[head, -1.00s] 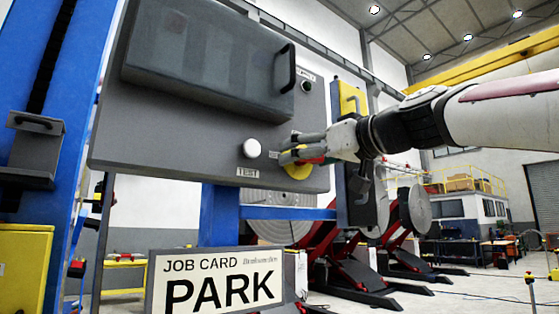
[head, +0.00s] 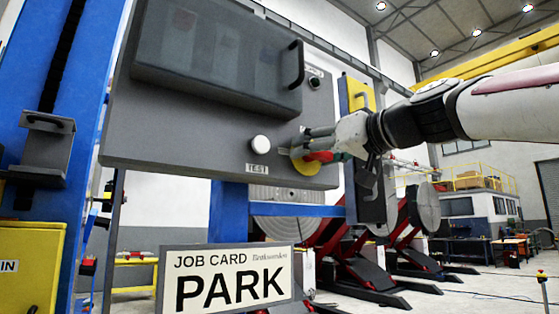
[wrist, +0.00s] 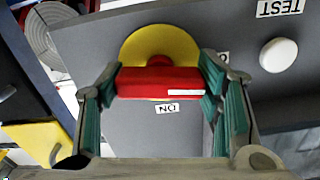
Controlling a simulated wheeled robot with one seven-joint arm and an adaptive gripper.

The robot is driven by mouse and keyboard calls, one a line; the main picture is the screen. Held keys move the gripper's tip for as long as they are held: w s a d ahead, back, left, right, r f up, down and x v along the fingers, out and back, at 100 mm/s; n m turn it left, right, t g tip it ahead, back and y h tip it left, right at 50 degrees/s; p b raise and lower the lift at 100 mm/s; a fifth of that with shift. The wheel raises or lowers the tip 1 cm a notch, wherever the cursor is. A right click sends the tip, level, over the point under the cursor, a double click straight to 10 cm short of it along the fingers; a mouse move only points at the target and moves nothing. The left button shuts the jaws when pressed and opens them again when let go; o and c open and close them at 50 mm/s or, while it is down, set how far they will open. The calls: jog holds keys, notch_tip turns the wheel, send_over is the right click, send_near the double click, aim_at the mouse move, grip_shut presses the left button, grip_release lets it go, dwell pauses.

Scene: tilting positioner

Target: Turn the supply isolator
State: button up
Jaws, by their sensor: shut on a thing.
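The supply isolator is a yellow disc (head: 306,168) with a red handle (wrist: 158,84), set on the grey panel (head: 200,130). In the wrist view the disc (wrist: 135,42) is behind the handle, which lies level across the picture with a white mark toward its right end. My gripper (wrist: 160,76) is shut on the handle, with green finger pads at both ends. An ON label (wrist: 167,108) reads upside down below the disc there. Another label at the disc's right is partly hidden by a finger. In the head view my gripper (head: 318,145) covers part of the isolator.
A white TEST button (head: 260,144) is left of the isolator. A dark push button (head: 315,82) and a handled cover (head: 215,60) are above. A job card reading PARK (head: 228,283) stands below. A blue column (head: 85,130) is at left.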

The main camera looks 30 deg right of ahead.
jog(key=m, duration=0.4)
jog(key=shift+m, duration=0.3)
jog(key=m, duration=0.3)
jog(key=shift+m, duration=0.4)
jog(key=m+p, duration=0.1)
jog(key=m, duration=0.3)
jog(key=shift+m+p, duration=0.6)
jog(key=shift+m, duration=1.2)
jog(key=o, duration=1.2)
jog(key=shift+c, duration=0.2)
